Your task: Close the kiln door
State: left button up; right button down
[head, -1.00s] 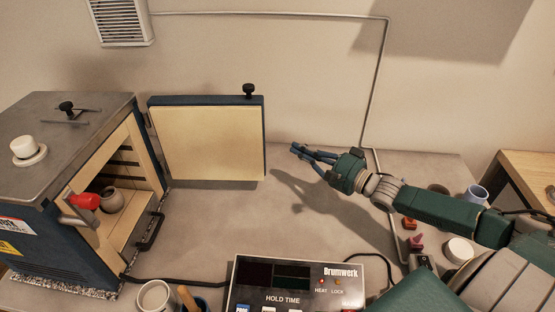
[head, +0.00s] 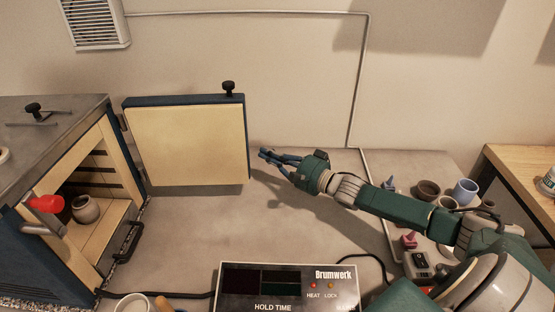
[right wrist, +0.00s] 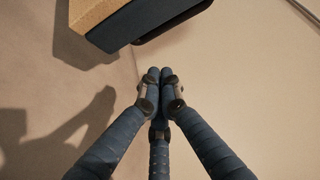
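The kiln (head: 50,110) stands at the left in the head view, its front uncovered. Its door (head: 187,145) stands wide open to the right of the kiln, its cream inner face toward me and a black knob (head: 228,87) on top. A red-tipped lever (head: 45,204) is on the kiln front. My right gripper (head: 264,154) is just right of the door's free edge, seemingly apart from it. In the right wrist view its fingertips (right wrist: 160,76) meet with nothing between them, and the door's edge (right wrist: 120,22) is above them. My left gripper is out of view.
A small pot (head: 85,209) sits inside the kiln. The control box (head: 285,285) is at the front of the table. Cups (head: 465,191) and small items stand at the right, beside my arm. The table between the kiln and my right arm is clear.

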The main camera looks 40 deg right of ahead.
pick_arm(q)
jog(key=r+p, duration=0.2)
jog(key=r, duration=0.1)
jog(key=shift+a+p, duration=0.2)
jog(key=shift+p, duration=0.2)
pick_arm(e)
jog(key=a, duration=0.3)
jog(key=shift+w+a, duration=0.1)
jog(key=shift+a, duration=0.15)
